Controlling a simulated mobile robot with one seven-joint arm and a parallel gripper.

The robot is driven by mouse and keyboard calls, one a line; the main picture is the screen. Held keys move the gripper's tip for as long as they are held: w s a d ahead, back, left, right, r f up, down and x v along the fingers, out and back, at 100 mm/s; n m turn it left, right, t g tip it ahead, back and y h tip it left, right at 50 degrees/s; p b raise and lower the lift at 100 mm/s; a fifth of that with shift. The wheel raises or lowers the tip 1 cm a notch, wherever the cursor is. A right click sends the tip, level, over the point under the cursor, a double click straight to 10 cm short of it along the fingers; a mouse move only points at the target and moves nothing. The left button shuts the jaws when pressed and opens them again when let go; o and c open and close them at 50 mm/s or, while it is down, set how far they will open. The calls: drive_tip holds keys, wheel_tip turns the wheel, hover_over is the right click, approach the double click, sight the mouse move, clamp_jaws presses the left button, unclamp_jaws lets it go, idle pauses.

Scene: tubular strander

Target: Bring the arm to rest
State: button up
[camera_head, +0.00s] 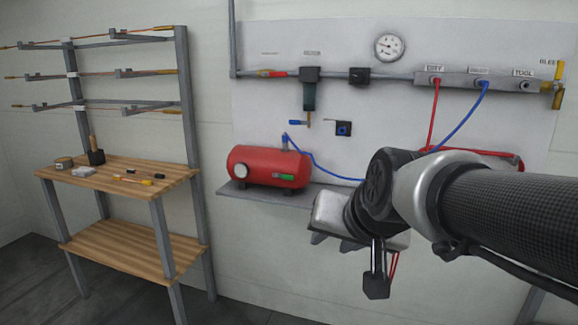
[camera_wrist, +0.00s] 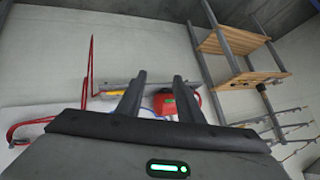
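My arm reaches in from the right in the head view. My gripper (camera_head: 333,243) hangs in front of the wall shelf, to the right of the red air tank (camera_head: 268,166). In the wrist view the two dark fingers of my gripper (camera_wrist: 159,76) stand apart with a gap between them. Nothing is held in the gap. The red tank (camera_wrist: 165,103) shows behind the fingers, upside down and at a distance. The arm hides part of the shelf and hoses.
A grey wall panel carries a gauge (camera_head: 390,46), a manifold (camera_head: 475,82) with red and blue hoses, and a regulator (camera_head: 309,92). A wooden workbench (camera_head: 125,180) with small tools and a rod rack stands at left. Free room lies between bench and arm.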

drive_tip(key=s+d+f+n+g+h, duration=0.1)
drive_tip(key=s+d+f, duration=0.2)
drive_tip(key=s, duration=0.4)
drive_tip(key=s+d+f+n+g+h, duration=0.1)
drive_tip(key=s+d+f+g, duration=0.15)
drive_tip(key=s, duration=0.45)
wheel_tip(320, 180, up, 25)
drive_tip(key=p, duration=2.5)
drive_tip(key=shift+d, duration=0.4)
